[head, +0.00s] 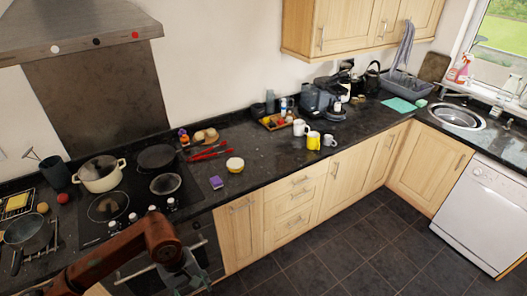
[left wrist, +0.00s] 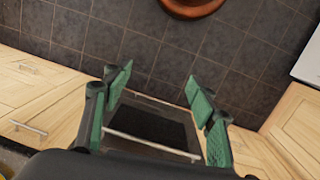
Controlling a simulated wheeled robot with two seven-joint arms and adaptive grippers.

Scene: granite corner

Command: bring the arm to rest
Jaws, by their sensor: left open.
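My left arm (head: 115,250), reddish brown, reaches in from the bottom left of the head view, in front of the hob. My left gripper (head: 188,280) hangs at its end near the bottom edge, over the front of the oven. In the left wrist view the gripper (left wrist: 156,84) has its two green-padded fingers spread wide with nothing between them. Behind the fingers are the dark oven door (left wrist: 150,130) with its bar handle and the tiled floor. My right gripper is not in view.
The black hob (head: 135,205) carries a cream pot (head: 99,178) and dark pans. A grey saucepan (head: 27,235) stands left of it. A purple sponge (head: 216,183) lies near the counter edge. Mugs (head: 313,140) stand farther right. The floor (head: 350,240) is clear.

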